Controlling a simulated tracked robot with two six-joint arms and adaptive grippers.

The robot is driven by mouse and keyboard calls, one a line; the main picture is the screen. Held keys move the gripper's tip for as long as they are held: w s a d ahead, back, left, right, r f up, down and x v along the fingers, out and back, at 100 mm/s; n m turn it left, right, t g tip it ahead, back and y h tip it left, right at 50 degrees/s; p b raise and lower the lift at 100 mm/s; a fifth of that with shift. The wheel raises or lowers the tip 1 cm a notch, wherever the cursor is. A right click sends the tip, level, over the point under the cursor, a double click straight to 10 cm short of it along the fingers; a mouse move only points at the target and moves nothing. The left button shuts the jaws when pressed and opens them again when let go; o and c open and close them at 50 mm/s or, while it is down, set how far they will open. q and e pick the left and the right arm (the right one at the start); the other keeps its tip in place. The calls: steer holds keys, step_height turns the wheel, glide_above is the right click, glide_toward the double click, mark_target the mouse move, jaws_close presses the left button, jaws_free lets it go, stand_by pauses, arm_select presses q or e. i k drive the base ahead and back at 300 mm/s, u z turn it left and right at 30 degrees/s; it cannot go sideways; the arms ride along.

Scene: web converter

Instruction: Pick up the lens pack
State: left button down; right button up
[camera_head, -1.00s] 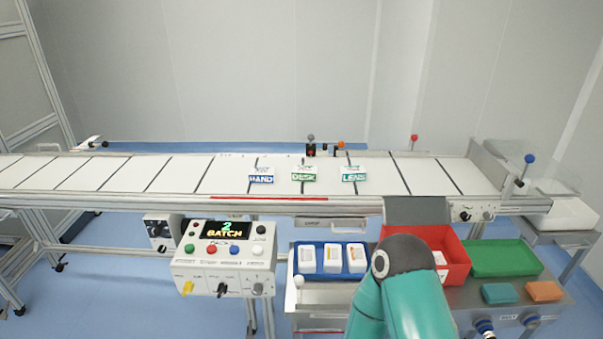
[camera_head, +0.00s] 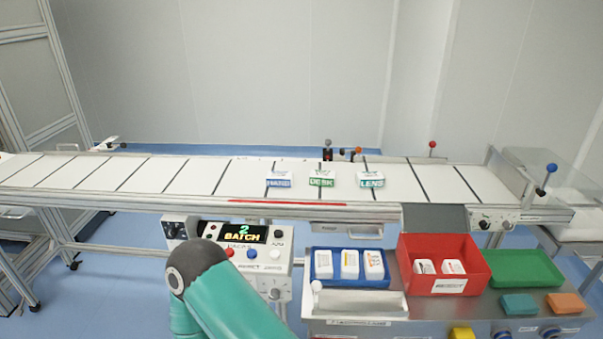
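The lens pack (camera_head: 370,181) is a small white pack with a teal-green "LENS" label on its front. It lies on the white conveyor belt, the rightmost of three packs in a row. The desk pack (camera_head: 321,180), with a green label, is just left of it. The hand pack (camera_head: 279,181), with a blue label, is further left. No gripper shows in the head view. Only a teal link of my arm with a dark joint shows at the lower left, in front of the control box and well away from the lens pack.
A control box (camera_head: 270,257) reading "2 BATCH" stands before the belt. To its right are a blue tray (camera_head: 350,283) with three white packs, a red bin (camera_head: 440,251) with white packs, and a green tray (camera_head: 524,268). Small levers (camera_head: 328,150) stand behind the belt.

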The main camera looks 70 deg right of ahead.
mark_target(366, 179)
steer(key=u, duration=0.45)
steer(key=k, duration=2.9)
steer(key=z, duration=1.1)
steer(key=i, duration=1.05)
steer(key=z, duration=0.05)
